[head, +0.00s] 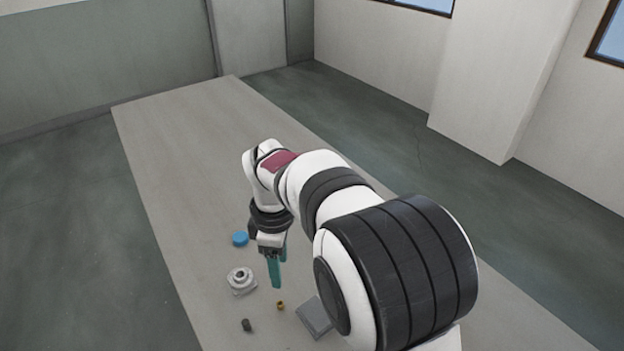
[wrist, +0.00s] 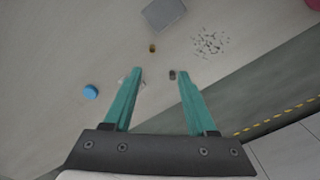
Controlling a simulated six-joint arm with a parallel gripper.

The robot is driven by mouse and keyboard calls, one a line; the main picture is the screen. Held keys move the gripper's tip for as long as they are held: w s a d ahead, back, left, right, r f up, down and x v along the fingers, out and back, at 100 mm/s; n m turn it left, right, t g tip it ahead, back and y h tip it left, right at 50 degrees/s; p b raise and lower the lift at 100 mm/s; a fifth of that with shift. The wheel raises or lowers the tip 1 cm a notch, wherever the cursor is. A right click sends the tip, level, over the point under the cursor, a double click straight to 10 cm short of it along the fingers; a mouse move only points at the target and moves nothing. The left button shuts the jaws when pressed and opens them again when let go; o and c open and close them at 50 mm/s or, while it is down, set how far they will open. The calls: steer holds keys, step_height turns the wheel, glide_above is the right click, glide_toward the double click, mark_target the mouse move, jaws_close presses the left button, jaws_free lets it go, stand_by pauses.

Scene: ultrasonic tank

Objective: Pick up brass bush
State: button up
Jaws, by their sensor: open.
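The brass bush (head: 281,306) is a small gold-coloured piece on the table, in front of my gripper in the head view. It also shows in the wrist view (wrist: 152,48), beyond the fingertips and between their lines. My gripper (head: 278,270) is above the table with its teal fingers pointing down. In the wrist view my gripper (wrist: 160,72) is open, with nothing between the fingers.
A dark small cylinder (head: 246,325), a pale flanged part (head: 241,280) and a blue round piece (head: 240,239) lie nearby. A grey block (head: 314,317) is right of the bush. Small bits (wrist: 210,42) are scattered on the table (head: 190,150), whose far part is clear.

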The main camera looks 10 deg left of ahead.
mark_target(280, 303)
steer(key=shift+n, duration=0.8)
steer(key=f, duration=0.5)
steer(key=w+a+f, duration=0.1)
steer(key=f, duration=1.1)
steer(key=shift+w+a, duration=0.3)
jaws_close()
